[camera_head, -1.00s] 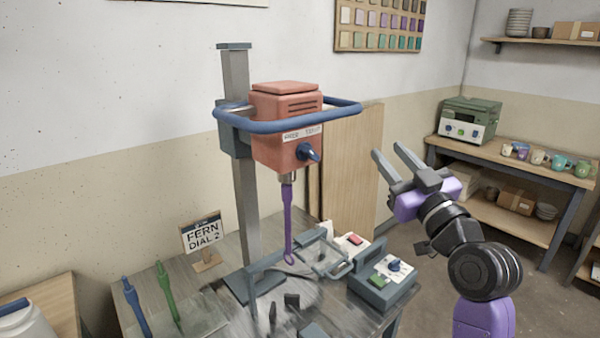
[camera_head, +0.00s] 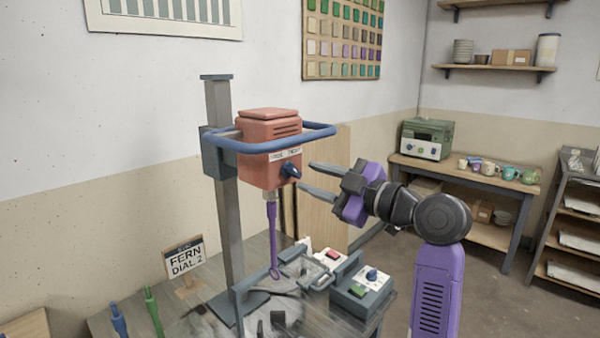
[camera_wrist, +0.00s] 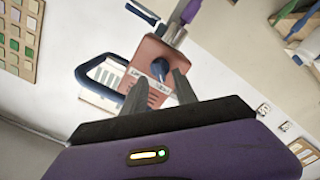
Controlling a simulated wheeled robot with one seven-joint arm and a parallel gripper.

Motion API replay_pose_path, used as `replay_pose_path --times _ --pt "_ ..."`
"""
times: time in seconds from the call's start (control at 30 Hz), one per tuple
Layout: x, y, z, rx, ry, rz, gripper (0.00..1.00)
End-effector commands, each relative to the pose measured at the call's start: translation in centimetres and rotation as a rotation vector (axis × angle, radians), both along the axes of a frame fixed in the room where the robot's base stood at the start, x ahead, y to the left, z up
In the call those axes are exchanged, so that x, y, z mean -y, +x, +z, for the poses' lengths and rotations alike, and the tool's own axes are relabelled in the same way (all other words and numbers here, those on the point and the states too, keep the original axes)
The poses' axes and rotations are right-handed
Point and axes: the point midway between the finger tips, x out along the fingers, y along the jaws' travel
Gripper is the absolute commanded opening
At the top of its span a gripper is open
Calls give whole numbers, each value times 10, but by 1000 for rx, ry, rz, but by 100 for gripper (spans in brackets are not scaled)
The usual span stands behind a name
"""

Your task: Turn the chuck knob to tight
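The blue chuck knob (camera_head: 290,170) is on the front face of the red mixer head (camera_head: 270,150), under a label strip too small to read fully. In the wrist view the knob (camera_wrist: 160,68) shows just beyond and between my fingertips. My gripper (camera_head: 308,178) is open, its two fingers pointing left at the knob, one higher and one lower. A small gap seems to remain between fingertips and knob; contact cannot be told. A purple whisk (camera_head: 272,238) hangs from the chuck (camera_head: 270,196) below the head.
A blue hoop handle (camera_head: 327,130) surrounds the head. A grey column (camera_head: 226,230) stands behind it. Below are a control box (camera_head: 362,292) with a dial and a "FERN DIAL 2" sign (camera_head: 186,260).

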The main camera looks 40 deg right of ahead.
Motion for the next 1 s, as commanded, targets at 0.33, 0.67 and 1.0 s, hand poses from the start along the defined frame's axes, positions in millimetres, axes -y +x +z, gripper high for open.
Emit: replay_pose_path --times 0.33,0.67,1.0 --pt "-2 40 1 0 1 0 35" --pt "-2 42 0 0 1 -1 31" --pt "-1 42 0 0 2 -1 0"
